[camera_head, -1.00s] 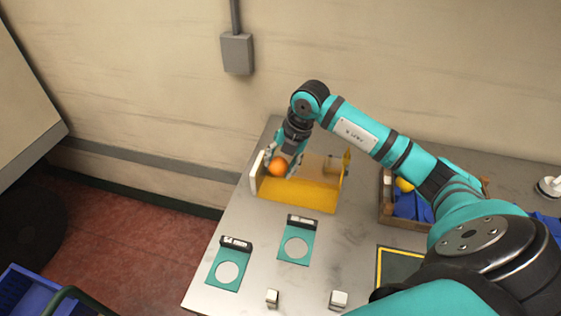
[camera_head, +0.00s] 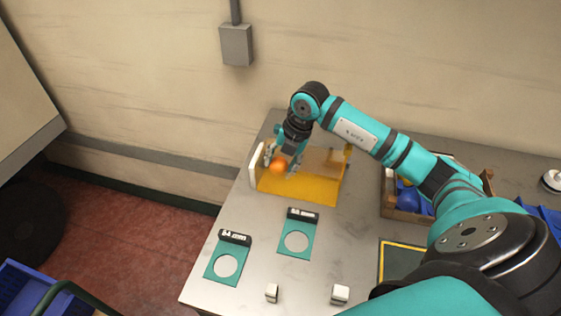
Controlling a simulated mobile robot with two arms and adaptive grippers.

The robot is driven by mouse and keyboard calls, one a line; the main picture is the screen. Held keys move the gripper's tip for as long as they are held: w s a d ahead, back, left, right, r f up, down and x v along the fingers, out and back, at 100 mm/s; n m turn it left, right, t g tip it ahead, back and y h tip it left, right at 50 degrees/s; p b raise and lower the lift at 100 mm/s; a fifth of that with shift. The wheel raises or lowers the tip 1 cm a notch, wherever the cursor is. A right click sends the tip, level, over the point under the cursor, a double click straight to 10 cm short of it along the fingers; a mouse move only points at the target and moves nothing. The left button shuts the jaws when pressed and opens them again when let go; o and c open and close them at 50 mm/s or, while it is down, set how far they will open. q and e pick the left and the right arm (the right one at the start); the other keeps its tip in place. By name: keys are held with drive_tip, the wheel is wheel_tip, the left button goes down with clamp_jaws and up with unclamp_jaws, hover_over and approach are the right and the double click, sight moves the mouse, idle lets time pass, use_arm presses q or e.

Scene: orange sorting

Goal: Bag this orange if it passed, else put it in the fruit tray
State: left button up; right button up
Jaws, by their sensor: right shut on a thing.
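My right gripper (camera_head: 281,163) is shut on an orange (camera_head: 278,166), its fingers on either side of the fruit. It holds the orange at the left part of a yellow open-topped holder (camera_head: 305,190) with a white end plate (camera_head: 256,164). I cannot tell whether the orange touches the holder. Two teal gauge plates with round holes lie in front: the left plate (camera_head: 213,272) has a label that reads 64 mm, and the right plate (camera_head: 286,246) has a label too small to read surely. My left gripper is not in view.
A wooden crate (camera_head: 405,216) with blue contents stands at right, partly behind my right arm. A dark square with a yellow border (camera_head: 400,262) lies in front of it. Two small pale blocks (camera_head: 340,293) sit near the front edge. A blue bin (camera_head: 20,290) stands at lower left.

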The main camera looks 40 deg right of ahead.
idle(0.3)
drive_tip(key=o, duration=1.2)
drive_tip(key=shift+r+p, duration=2.85)
drive_tip(key=shift+r, duration=1.2)
drive_tip(key=shift+f, duration=0.1)
